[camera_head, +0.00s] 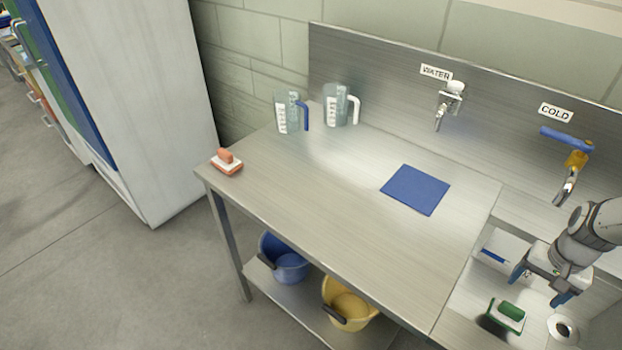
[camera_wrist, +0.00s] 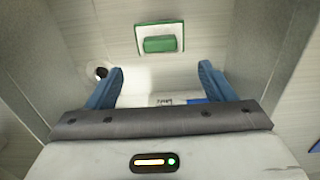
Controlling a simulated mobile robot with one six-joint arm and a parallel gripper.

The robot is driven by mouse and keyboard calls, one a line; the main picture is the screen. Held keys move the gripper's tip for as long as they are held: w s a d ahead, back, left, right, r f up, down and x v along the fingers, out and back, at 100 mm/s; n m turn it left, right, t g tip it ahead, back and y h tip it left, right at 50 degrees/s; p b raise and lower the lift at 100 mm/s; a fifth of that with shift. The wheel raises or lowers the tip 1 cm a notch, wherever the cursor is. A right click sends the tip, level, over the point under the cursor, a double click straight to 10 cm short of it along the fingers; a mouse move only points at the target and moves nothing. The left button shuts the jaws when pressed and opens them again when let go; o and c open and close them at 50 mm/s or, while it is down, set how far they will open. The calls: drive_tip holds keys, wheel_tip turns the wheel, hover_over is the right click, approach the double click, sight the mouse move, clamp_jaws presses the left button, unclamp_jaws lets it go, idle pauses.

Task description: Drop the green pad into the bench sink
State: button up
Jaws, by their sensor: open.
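The green pad (camera_head: 511,310) has a green grip on a white base with a green edge. It is inside the outline of the bench sink (camera_head: 468,297), below my gripper (camera_head: 538,286). A dark shadow lies beside the pad, and I cannot tell whether it touches the sink floor. In the wrist view the pad (camera_wrist: 160,38) is beyond the fingertips, apart from them. My gripper (camera_wrist: 161,70) is open, with its blue fingers spread and nothing between them. The round drain (camera_wrist: 101,72) shows near the pad.
A blue mat (camera_head: 416,190) lies on the steel bench. An orange pad (camera_head: 226,161) sits at its left corner, and two jugs (camera_head: 288,112) (camera_head: 337,106) stand at the back. Taps (camera_head: 446,100) (camera_head: 570,170) jut from the backsplash. Buckets (camera_head: 284,262) (camera_head: 347,303) sit on the lower shelf.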

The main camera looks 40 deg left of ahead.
wheel_tip(320, 180, up, 8)
idle(0.6)
drive_tip(key=shift+f, duration=0.1)
drive_tip(key=s+r+t, duration=0.1)
drive_tip(key=s+r, duration=0.3)
drive_tip(key=s, duration=0.6)
drive_tip(key=s+d+r+t, duration=0.1)
drive_tip(key=s+r, duration=0.3)
drive_tip(key=s, duration=0.7)
drive_tip(key=shift+d+t, duration=0.25)
drive_tip(key=shift+t, duration=0.05)
